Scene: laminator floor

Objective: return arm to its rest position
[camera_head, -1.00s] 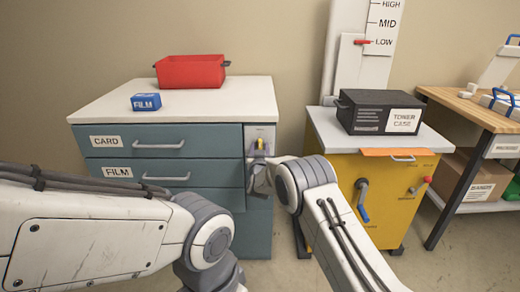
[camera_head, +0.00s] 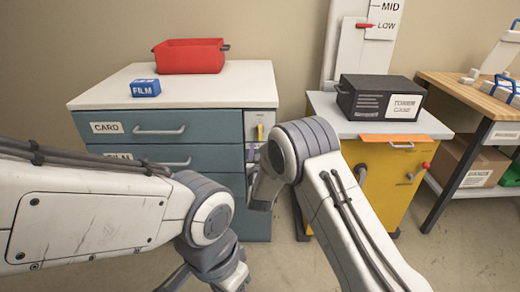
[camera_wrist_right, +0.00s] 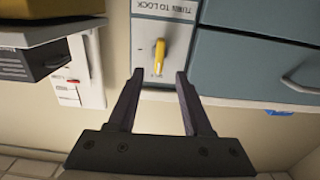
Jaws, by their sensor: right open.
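In the right wrist view the right gripper (camera_wrist_right: 160,76) is open and empty, fingers apart. Beyond its fingertips is the yellow lock knob (camera_wrist_right: 159,55) on the TURN TO LOCK panel; it looks clear of the fingers. The knob (camera_head: 260,132) also shows upright in the head view. My left arm (camera_head: 85,210) crosses the lower left; its gripper cannot be made out.
On the cabinet top are a red bin (camera_head: 190,57) and a blue FILM box (camera_head: 145,88). A yellow machine (camera_head: 385,185) bearing a black TONER CASE (camera_head: 375,97) stands close to the right arm. A wooden bench (camera_head: 465,92) is farther right. Some floor (camera_head: 430,250) is open.

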